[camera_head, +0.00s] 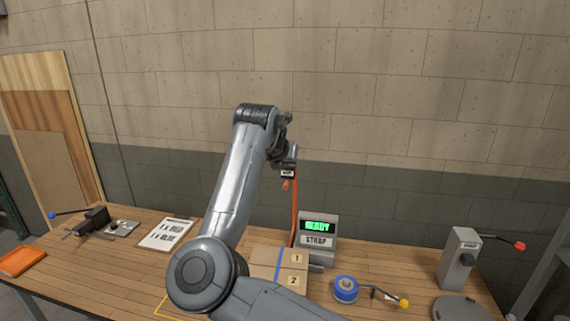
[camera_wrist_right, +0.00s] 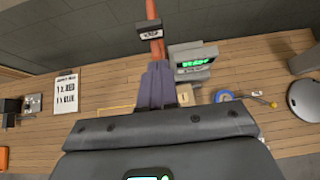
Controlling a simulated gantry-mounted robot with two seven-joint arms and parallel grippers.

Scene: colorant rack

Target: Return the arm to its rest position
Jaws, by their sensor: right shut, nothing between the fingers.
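My right arm (camera_head: 232,180) rises from the bottom of the head view, with its wrist in front of the wall above the bench. My right gripper (camera_wrist_right: 156,82) is shut and empty in the wrist view, its fingers together. In the head view the fingers are hard to make out at the arm's end. An orange-red strap (camera_head: 294,215) with a dark labelled block (camera_head: 288,173) hangs close by the wrist. In the wrist view the block (camera_wrist_right: 149,30) appears just beyond the fingertips; I cannot tell whether they touch. My left gripper is not in view.
On the wooden bench (camera_head: 400,240) stand a box marked 1 and 2 (camera_head: 267,256), a grey unit reading READY and STRAP (camera_head: 318,240), a blue tape roll (camera_head: 346,289), a grey lever box (camera_head: 459,257), a printed card (camera_head: 168,233) and an orange item (camera_head: 22,261).

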